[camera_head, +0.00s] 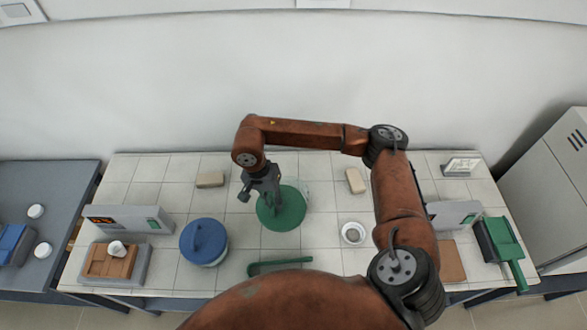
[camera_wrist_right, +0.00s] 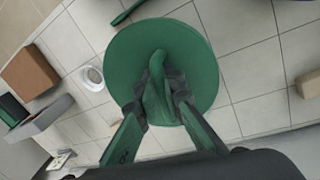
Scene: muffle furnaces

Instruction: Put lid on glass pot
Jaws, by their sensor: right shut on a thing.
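The green round lid (camera_head: 282,213) is in the grip of my right gripper (camera_head: 268,193), which is shut on its raised handle. In the right wrist view the lid (camera_wrist_right: 188,62) fills the upper middle, with the fingers of the right gripper (camera_wrist_right: 157,100) on both sides of the handle. A glass pot (camera_head: 301,187) shows faintly behind the lid's upper right edge; most of it is hidden. I cannot tell whether the lid touches its rim. My left gripper is not in view.
A pot with a blue lid (camera_head: 204,241) stands left of the green lid. A green tool (camera_head: 280,265) lies in front. A small white bowl (camera_head: 353,234) and a beige block (camera_head: 355,181) are to the right, another block (camera_head: 210,179) at the back left. Furnaces stand on both sides.

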